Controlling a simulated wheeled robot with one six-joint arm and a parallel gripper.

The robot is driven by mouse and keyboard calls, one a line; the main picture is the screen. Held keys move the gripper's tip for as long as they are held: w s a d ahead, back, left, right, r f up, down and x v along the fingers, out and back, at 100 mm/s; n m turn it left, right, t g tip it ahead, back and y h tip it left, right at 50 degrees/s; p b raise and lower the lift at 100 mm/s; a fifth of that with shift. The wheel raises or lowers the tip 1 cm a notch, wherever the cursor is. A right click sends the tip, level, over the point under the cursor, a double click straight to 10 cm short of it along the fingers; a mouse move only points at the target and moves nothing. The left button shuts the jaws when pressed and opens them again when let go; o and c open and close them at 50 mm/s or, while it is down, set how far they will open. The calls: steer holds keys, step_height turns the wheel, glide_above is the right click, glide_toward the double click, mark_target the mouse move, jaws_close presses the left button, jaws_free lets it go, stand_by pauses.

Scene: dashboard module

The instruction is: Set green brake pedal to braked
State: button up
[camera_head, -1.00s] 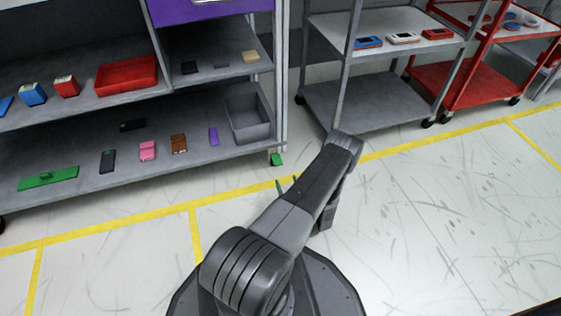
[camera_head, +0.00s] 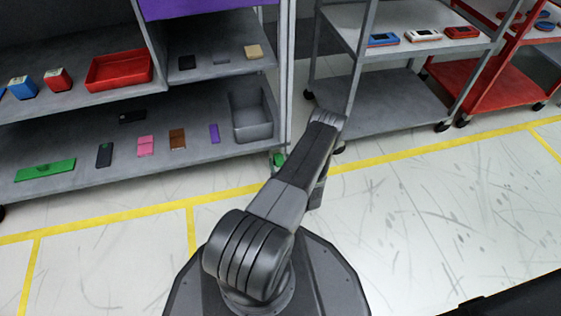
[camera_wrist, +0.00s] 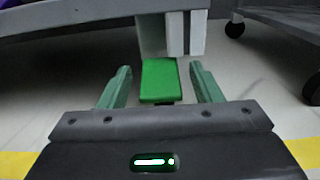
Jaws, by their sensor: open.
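The green brake pedal (camera_wrist: 158,82) sits low at the foot of the shelf unit's leg in the wrist view. It shows small beside my arm in the head view (camera_head: 279,159). My gripper (camera_wrist: 160,84) is open, with one green finger on each side of the pedal and visible gaps between. The fingers appear to reach alongside the pedal without touching it. In the head view the gripper is mostly hidden behind my arm.
The grey shelf unit (camera_head: 225,156) stands above the pedal, its lower shelf edge close over the gripper. A grey cart (camera_head: 385,105) and a red cart (camera_head: 500,85) stand to the right. Open floor (camera_head: 440,215) with yellow lines lies in front.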

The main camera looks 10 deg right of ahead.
steer(key=c, duration=1)
steer(key=shift+f+t, duration=0.25)
steer(key=shift+t, duration=0.35)
steer(key=o, duration=1)
